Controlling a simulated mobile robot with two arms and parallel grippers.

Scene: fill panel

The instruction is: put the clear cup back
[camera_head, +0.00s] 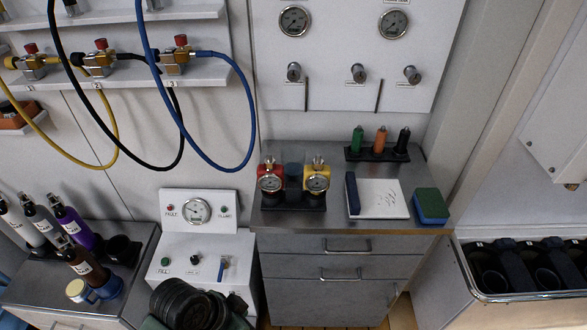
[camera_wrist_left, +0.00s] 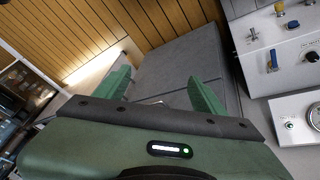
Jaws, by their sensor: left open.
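I cannot make out a clear cup for certain in either view. A dark cup-like holder (camera_head: 122,250) stands on the left counter beside several spray bottles (camera_head: 68,218). A small cream and yellow cup-like thing (camera_head: 80,291) lies in front of it, next to a blue round item (camera_head: 108,288). My left gripper (camera_wrist_left: 162,92) shows in the left wrist view with its two green fingers apart; no held object is clear between them. In the head view only the dark and green part of my left arm shows at the bottom. My right gripper is not in view.
A grey drawer cabinet (camera_head: 340,243) carries two gauges (camera_head: 317,180), a white notepad (camera_head: 383,198) and a blue-green sponge (camera_head: 431,205). A white control box (camera_head: 200,263) stands left of it. A bin with dark holders (camera_head: 520,268) is at the right. Hoses hang above.

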